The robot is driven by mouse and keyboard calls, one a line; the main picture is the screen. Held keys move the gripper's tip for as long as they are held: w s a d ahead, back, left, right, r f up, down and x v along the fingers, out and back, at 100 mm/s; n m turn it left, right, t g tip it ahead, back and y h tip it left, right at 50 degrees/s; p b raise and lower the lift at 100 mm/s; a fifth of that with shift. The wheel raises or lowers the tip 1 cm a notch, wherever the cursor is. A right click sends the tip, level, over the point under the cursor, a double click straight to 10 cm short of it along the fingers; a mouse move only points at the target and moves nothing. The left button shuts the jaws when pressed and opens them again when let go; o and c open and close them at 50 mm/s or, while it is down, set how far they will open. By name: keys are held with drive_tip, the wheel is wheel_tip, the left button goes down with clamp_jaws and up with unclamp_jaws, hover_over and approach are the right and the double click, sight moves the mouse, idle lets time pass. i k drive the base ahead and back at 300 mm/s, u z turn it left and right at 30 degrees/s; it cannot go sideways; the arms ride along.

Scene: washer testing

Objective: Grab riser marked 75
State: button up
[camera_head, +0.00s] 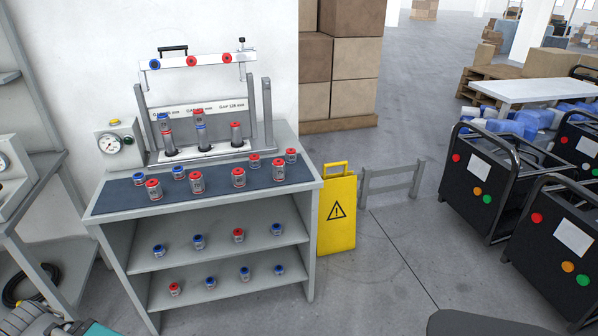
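Several small grey cylinders with red or blue caps, which look like the risers, stand on a grey workbench (205,214). Their markings are too small to read, so I cannot tell which is marked 75. On the dark top mat are red-capped ones (196,183), (238,178), (154,190) and blue-capped ones (139,180), (178,173). More stand on the middle shelf (238,236) and lower shelf (244,274). Taller capped stacks (236,134) stand in the test fixture behind, under labels beginning "GAP". My gripper is not recognisable in this view.
A pressure gauge (112,143) sits left of the fixture. A yellow warning sign (337,212) and a low grey barrier (390,186) stand right of the bench. Black carts (497,180) stand further right. The floor between is clear.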

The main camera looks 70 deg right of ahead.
sight(278, 167)
drive_tip(key=k, duration=1.6)
drive_tip(key=z, duration=1.85)
drive_tip(key=i, duration=0.95)
drive_tip(key=z, duration=0.05)
